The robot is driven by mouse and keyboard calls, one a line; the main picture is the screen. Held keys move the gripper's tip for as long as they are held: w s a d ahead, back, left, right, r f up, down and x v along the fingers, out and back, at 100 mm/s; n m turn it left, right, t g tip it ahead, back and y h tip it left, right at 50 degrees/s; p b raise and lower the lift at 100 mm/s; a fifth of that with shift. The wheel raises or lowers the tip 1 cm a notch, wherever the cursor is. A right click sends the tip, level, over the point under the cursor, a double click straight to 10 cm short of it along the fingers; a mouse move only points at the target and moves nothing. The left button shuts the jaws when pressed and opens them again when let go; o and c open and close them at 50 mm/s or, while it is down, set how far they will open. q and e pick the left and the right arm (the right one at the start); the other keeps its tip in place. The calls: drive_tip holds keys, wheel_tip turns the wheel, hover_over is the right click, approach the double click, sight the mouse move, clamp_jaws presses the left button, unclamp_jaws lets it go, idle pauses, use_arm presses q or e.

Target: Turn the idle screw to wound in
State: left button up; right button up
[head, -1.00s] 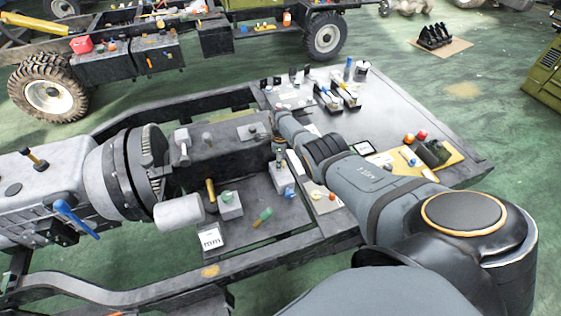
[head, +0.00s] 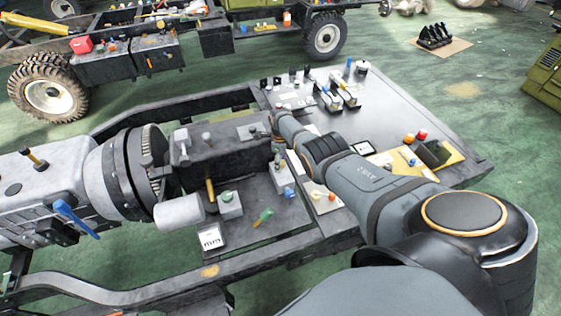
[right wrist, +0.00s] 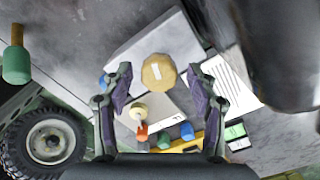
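A round brass-coloured screw head (right wrist: 158,72) with a pale slot mark sits on a grey block (right wrist: 128,52) in the right wrist view; I take it to be the idle screw. My right gripper (right wrist: 161,92) is open, with one finger on each side of the screw head and a visible gap to both. In the head view my right gripper (head: 278,153) points down over a small grey block (head: 284,180) on the chassis; the screw itself is too small to make out there. My left gripper is not in view.
The engine (head: 50,190) stands at the left.

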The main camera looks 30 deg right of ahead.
wheel_tip(320, 180, up, 12)
idle(0.7)
drive_tip(key=shift+f, duration=0.1)
idle(0.3)
